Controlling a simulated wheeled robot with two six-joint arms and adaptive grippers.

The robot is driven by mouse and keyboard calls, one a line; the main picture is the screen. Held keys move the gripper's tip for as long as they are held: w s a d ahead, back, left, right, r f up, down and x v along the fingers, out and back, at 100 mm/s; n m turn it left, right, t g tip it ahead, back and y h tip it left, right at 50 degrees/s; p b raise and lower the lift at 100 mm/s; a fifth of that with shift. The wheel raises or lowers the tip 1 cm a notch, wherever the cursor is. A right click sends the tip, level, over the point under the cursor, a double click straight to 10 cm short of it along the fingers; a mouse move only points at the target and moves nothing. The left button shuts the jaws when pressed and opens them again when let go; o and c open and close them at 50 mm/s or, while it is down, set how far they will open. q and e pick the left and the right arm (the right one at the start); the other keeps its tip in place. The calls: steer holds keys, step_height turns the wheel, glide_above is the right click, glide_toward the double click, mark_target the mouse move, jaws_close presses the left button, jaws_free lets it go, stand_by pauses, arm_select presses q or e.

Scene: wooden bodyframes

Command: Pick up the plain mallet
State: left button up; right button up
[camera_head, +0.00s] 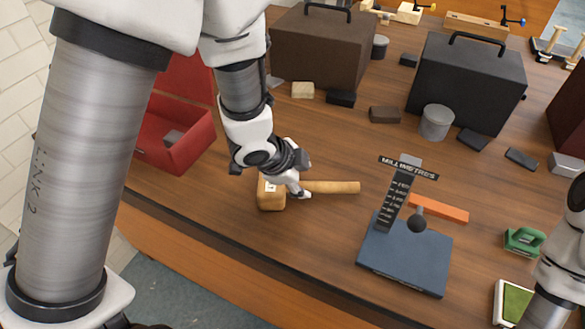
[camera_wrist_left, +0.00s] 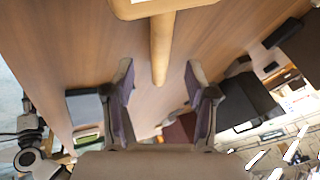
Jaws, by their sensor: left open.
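The plain mallet lies on the wooden table with its light wooden head (camera_head: 271,199) at the left and its handle (camera_head: 338,187) pointing right. My left gripper (camera_head: 304,180) is above the mallet, close to where the handle meets the head, and covers part of it. In the left wrist view the mallet handle (camera_wrist_left: 160,60) runs down between the two open fingers of my left gripper (camera_wrist_left: 160,85), with the head at the top edge. The fingers are apart on either side of the handle's line and do not grip it. A part of my right arm shows at the right edge, but its gripper is not visible.
A blue-grey stand with a millimetre scale (camera_head: 405,255) is right of the mallet, with an orange bar (camera_head: 439,208) beside it. An open red box (camera_head: 178,140) is at left. Brown (camera_head: 322,50) and black (camera_head: 466,85) cases stand behind. The table's front edge is near.

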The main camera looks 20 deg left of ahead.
mark_target(312, 186)
arm_select(q)
steer(key=shift+w+d+f, duration=0.1)
steer(key=shift+w+f, duration=0.2)
steer(key=shift+f, duration=0.3)
steer(key=shift+w+d+f, duration=0.15)
steer(key=shift+d+f, duration=0.1)
steer(key=shift+f, duration=0.4)
steer(key=x, duration=0.4)
steer(key=shift+w+a+f, duration=0.15)
steer(key=shift+w, duration=0.3)
steer(key=shift+s, duration=0.2)
steer(key=c, duration=0.4)
steer(key=shift+r, duration=0.2)
jaws_close()
